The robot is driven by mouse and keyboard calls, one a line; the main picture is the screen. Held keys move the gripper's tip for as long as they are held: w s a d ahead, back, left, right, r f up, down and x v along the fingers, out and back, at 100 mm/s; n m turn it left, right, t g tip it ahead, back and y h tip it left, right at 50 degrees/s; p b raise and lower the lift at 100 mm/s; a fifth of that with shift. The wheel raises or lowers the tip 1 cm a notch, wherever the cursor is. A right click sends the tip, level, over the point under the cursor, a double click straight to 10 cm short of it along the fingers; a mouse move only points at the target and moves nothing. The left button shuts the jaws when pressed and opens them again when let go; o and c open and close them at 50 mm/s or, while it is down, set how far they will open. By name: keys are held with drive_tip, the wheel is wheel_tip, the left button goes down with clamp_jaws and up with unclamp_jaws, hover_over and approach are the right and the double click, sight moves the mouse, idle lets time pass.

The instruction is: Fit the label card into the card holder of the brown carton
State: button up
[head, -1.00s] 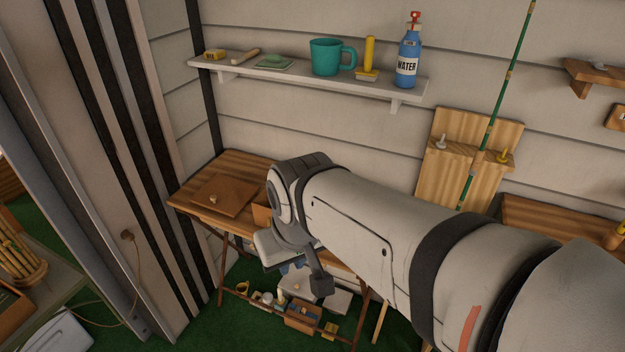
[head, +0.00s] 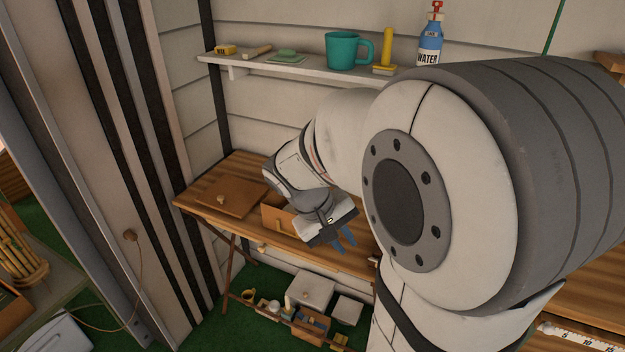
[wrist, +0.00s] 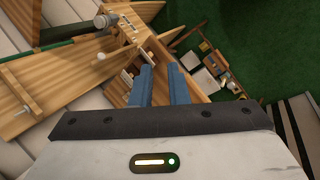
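My gripper (head: 344,243) hangs over the front edge of the wooden table in the head view, its blue fingers pointing down. In the wrist view the fingers of my gripper (wrist: 160,74) stand apart with nothing between them. A brown box (head: 275,217), possibly the carton, is on the table just left of my gripper, partly hidden by my wrist. I cannot make out a card holder on it. I cannot pick out the label card in either view.
A flat brown board with a knob (head: 230,199) lies on the table's left end. White boxes (head: 313,287) and several small items stand low under the table. A wall shelf (head: 290,66) above holds a teal mug (head: 348,50) and a water bottle (head: 430,42).

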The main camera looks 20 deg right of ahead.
drive_tip(key=w+d+f+h+b, duration=0.2)
drive_tip(key=w+d+f+h, duration=0.1)
drive_tip(key=w+d+f, duration=0.1)
drive_tip(key=w+d+f+n+h+b, duration=0.1)
drive_tip(key=w+d+f+h+b, duration=0.2)
drive_tip(key=f, duration=0.5)
drive_tip(key=w+d+f+n+h+b, duration=0.1)
drive_tip(key=w+d+f+h+b, duration=0.1)
drive_tip(key=w+d+f, duration=0.3)
drive_tip(key=shift+w+d+f+g+h+b, duration=0.25)
drive_tip(key=shift+w+f, duration=0.1)
drive_tip(key=shift+w, duration=0.3)
drive_tip(key=shift+w+d+f+g+h+b, duration=0.15)
drive_tip(key=shift+w+f+h, duration=0.15)
drive_tip(key=shift+w, duration=0.35)
drive_tip(key=x, duration=0.4)
drive_tip(key=p+x, duration=0.1)
drive_tip(key=x, duration=0.2)
drive_tip(key=shift+s+d+r, duration=0.1)
drive_tip(key=shift+s+d, duration=0.05)
drive_tip(key=shift+d, duration=0.3)
clamp_jaws()
drive_tip(key=shift+r, duration=0.1)
